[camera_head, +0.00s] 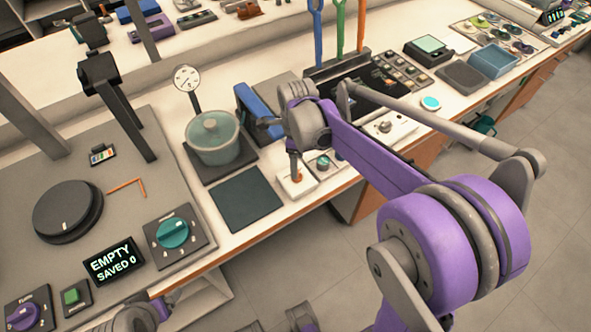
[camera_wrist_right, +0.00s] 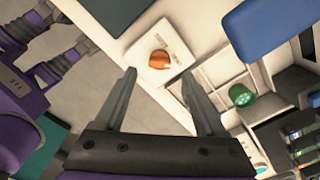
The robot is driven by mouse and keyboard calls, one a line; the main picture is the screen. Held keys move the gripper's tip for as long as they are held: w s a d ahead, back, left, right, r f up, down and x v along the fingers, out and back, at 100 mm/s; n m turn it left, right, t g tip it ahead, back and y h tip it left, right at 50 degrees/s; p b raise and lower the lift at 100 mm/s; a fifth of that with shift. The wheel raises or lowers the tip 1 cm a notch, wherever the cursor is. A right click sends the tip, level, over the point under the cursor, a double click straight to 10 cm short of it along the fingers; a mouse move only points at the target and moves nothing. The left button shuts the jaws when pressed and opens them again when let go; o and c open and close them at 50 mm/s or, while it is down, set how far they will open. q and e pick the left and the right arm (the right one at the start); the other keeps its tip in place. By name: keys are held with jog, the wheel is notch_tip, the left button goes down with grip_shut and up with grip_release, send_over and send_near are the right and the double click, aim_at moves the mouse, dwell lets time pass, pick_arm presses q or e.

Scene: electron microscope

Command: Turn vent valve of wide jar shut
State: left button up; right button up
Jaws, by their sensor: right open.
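The wide jar (camera_head: 214,138) is a teal glass pot with a domed lid on a dark square pad. To its right, a small white box (camera_head: 287,189) carries an orange knob (camera_head: 297,178), probably the vent valve; the link to the jar is not visible. In the right wrist view the knob (camera_wrist_right: 160,60) lies just past the gap between my right fingertips. My right gripper (camera_wrist_right: 158,75) is open and empty, above the knob with a finger to each side and no clear contact. In the head view my right wrist hides much of it. My left gripper is not clearly seen.
A round gauge (camera_head: 187,78) stands behind the jar, and a blue block (camera_head: 258,108) stands between jar and wrist. A green knob (camera_head: 323,162) sits right of the white box. A dark flat pad (camera_head: 246,198) lies in front of the jar, near the bench edge.

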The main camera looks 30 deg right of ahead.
jog(key=shift+f, duration=2.1)
grip_shut()
